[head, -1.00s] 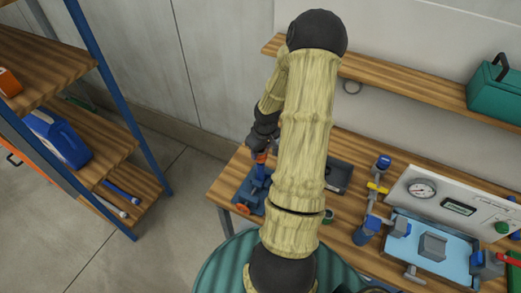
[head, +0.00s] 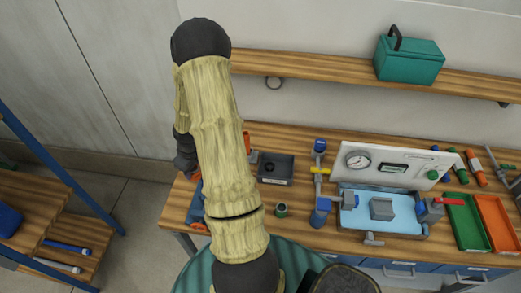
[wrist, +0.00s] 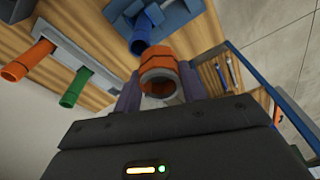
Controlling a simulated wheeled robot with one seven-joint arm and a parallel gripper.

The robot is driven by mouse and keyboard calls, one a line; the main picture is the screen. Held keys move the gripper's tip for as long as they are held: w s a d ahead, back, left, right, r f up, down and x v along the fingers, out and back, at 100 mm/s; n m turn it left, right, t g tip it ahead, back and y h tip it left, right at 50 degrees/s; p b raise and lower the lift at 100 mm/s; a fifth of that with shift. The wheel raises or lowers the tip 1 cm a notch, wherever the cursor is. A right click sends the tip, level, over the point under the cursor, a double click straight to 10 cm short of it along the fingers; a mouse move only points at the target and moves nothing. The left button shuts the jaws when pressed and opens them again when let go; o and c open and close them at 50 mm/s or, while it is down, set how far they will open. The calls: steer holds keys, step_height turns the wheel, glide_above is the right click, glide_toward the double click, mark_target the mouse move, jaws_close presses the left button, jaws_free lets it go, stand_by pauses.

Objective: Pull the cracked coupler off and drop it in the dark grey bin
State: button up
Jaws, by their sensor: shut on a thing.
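My gripper (wrist: 160,88) is shut on an orange ring-shaped coupler (wrist: 158,62) in the wrist view, with a dark finger on each side of it. The coupler's open end faces the camera; no crack can be made out. A blue fitting with a pipe end (wrist: 140,42) shows behind it and looks apart from it.
A grey holder (wrist: 75,62) carries a green and an orange tube. Right of the bin are a blue valve pipe (head: 319,178), a gauge panel (head: 400,165) and a light blue tray (head: 352,222). Green (head: 467,222) and orange trays lie farther right. A shelf rack (head: 60,205) stands left.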

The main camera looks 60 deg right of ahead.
steer(key=w+a+f+b, duration=0.3)
steer(key=a+f, duration=0.5)
steer(key=a, duration=0.3)
steer(key=w+a+f+b, duration=0.3)
steer(key=a+f+b, duration=0.2)
steer(key=a+f, duration=0.4)
steer(key=a, duration=0.3)
steer(key=shift+b, duration=0.4)
steer(key=shift+a, duration=0.1)
